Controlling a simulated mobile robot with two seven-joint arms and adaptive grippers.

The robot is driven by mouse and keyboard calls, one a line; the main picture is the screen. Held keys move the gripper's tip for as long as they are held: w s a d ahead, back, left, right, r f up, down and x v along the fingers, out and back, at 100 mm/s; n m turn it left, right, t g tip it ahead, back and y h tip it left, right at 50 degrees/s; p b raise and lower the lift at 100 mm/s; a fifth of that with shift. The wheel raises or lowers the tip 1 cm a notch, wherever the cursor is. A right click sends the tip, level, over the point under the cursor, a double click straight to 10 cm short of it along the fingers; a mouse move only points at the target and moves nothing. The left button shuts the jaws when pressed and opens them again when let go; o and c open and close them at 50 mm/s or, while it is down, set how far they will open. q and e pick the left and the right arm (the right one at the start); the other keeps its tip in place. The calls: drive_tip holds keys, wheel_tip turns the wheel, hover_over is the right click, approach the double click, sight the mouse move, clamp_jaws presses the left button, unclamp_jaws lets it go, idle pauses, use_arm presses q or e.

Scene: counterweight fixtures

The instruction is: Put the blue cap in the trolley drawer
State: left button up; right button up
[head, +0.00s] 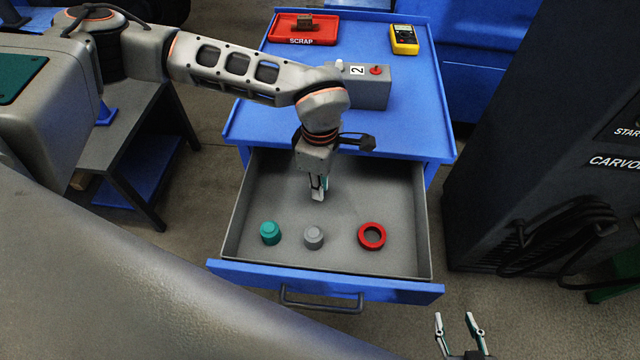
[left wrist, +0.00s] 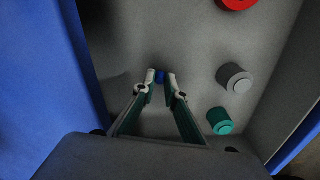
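The blue cap (left wrist: 161,76) shows as a small patch of blue between the fingertips of my left gripper (left wrist: 161,80) in the left wrist view. The gripper appears shut on it; the fingertips hide most of it. In the head view my left gripper (head: 318,192) points down inside the open trolley drawer (head: 280,185), towards its back half, and the blue cap cannot be made out there. Whether the cap touches the drawer floor is not clear. My right gripper (head: 458,326) is open and empty, low in front of the drawer's right side.
The trolley top (head: 400,130) carries a red scrap tray (head: 304,33), a yellow meter (head: 404,40) and a grey fixture (head: 374,88). A dark cabinet (head: 530,130) stands right.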

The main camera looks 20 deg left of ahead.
use_arm(q)
drive_tip(key=o, duration=0.6)
drive_tip(key=shift+f, duration=0.15)
wheel_tip(320, 180, up, 7)
drive_tip(key=shift+f+p, duration=0.1)
drive_tip(key=shift+p, duration=0.45)
wheel_tip(320, 180, up, 6)
drive_tip(key=shift+f, duration=0.25)
